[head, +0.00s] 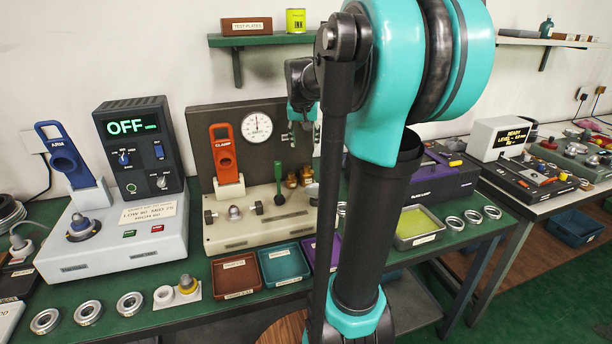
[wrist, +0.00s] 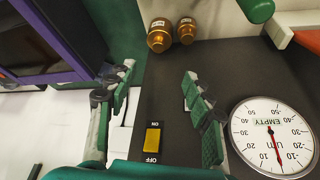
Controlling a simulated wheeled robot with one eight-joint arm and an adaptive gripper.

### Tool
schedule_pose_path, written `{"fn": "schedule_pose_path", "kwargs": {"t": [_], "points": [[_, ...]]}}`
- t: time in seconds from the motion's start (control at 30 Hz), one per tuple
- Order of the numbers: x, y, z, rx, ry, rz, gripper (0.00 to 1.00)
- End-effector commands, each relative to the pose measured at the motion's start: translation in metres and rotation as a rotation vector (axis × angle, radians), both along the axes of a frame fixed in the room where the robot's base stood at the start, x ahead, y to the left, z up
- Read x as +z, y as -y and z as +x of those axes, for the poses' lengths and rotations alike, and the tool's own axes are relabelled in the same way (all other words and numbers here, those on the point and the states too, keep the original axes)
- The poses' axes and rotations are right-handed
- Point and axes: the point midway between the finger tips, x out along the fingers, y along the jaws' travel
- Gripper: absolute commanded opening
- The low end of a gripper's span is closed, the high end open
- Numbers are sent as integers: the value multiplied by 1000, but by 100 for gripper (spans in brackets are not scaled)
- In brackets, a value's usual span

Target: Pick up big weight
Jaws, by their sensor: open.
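The big weight (wrist: 160,36) is a brass-coloured, rounded piece in the upper part of the wrist view. A smaller brass weight (wrist: 187,29) stands close beside it on the right. In the head view the brass pair (head: 305,176) shows small at the right of the clamp station, and which is bigger is hard to tell there. My gripper (wrist: 158,74) is open, its green-padded fingers spread with nothing between them. The weights lie beyond the fingertips, apart from them. In the head view my arm hides part of this area.
A dial gauge (wrist: 272,137) is right of my fingers, on the dark panel with a yellow switch (wrist: 152,138). A green-knobbed lever (head: 279,172) stands just left of the weights. A red tray (head: 236,277) and a teal tray (head: 284,264) lie in front of the station.

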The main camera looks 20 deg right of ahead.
Motion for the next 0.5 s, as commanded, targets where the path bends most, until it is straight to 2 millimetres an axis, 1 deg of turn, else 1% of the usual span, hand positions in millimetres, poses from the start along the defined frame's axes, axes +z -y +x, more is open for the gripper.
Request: {"fn": "schedule_pose_path", "kwargs": {"t": [0.03,0.3,0.5], "points": [[-9,1,3,-1,0,0,51],[-59,9,23,1,0,0,51],[-89,15,35,2,0,0,51]]}}
